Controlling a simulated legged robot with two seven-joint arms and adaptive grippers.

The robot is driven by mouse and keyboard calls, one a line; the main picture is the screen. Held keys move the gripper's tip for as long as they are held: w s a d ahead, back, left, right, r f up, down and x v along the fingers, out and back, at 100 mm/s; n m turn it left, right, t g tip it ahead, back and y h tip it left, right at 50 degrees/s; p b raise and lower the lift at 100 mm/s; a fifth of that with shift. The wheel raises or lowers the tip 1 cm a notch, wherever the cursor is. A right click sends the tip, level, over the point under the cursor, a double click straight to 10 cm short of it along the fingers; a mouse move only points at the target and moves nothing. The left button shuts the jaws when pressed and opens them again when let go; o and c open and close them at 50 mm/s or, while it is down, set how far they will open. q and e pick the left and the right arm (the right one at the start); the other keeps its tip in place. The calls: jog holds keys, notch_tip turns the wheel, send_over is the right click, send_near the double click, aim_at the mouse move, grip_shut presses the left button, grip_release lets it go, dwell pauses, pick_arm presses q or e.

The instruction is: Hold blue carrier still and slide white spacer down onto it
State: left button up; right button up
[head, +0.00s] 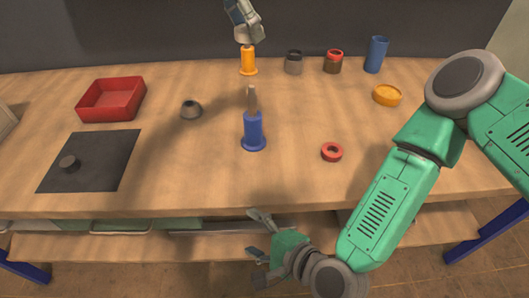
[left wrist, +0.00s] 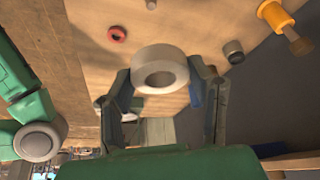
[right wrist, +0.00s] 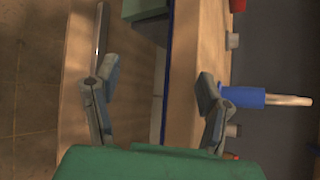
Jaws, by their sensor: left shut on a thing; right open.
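The blue carrier (head: 254,131) stands upright mid-table with a tan peg (head: 251,99) rising from its top. It also shows in the right wrist view (right wrist: 243,97), beyond one finger. My left gripper (head: 242,12) is shut on the white spacer (left wrist: 160,70), a thick ring with an open hole. The spacer also shows in the head view (head: 247,34), at the far side of the table near the orange carrier's top, well away from the blue carrier. My right gripper (head: 261,236) is open and empty, in front of the table's near edge and apart from the blue carrier.
The orange carrier (head: 248,62) stands at the back. Grey (head: 293,64), dark red-topped (head: 333,64) and blue (head: 376,55) containers stand right of it. A red ring (head: 332,152) and orange dish (head: 387,95) lie right. A red tray (head: 111,99) and dark mat (head: 91,160) lie left.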

aim_at(255, 128)
jog(key=w+r+m+t, duration=0.1)
jog(key=w+r+m, duration=0.1)
jog(key=w+a+r+m+t, duration=0.1)
jog(key=w+r+m+t, duration=0.1)
jog(key=m, duration=0.1)
jog(key=w+a+r+m+t, duration=0.1)
jog(key=w+r+m, duration=0.1)
jog(key=shift+w+r+m+t, duration=0.2)
jog(key=shift+r+m+t, duration=0.1)
jog(key=shift+m, duration=0.1)
jog(key=w+d+r+m+t+h, duration=0.1)
jog(key=w+m, duration=0.1)
jog(key=m, duration=0.1)
jog(key=w+d+m+t+h, duration=0.1)
jog(key=w+d+m+h, duration=0.1)
jog(key=w+m, duration=0.1)
jog(key=w+d+r+m+t+h, duration=0.1)
jog(key=w+d+m+t+h, duration=0.1)
jog(key=m, duration=0.2)
jog(key=shift+w+r+m, duration=0.2)
jog(key=shift+r+m, duration=0.1)
jog(key=shift+m, duration=0.1)
pick_arm(q)
jog(key=shift+d, duration=0.1)
pick_arm(e)
jog(key=x, duration=1.2)
jog(key=shift+d, duration=0.1)
jog(key=shift+c, duration=0.4)
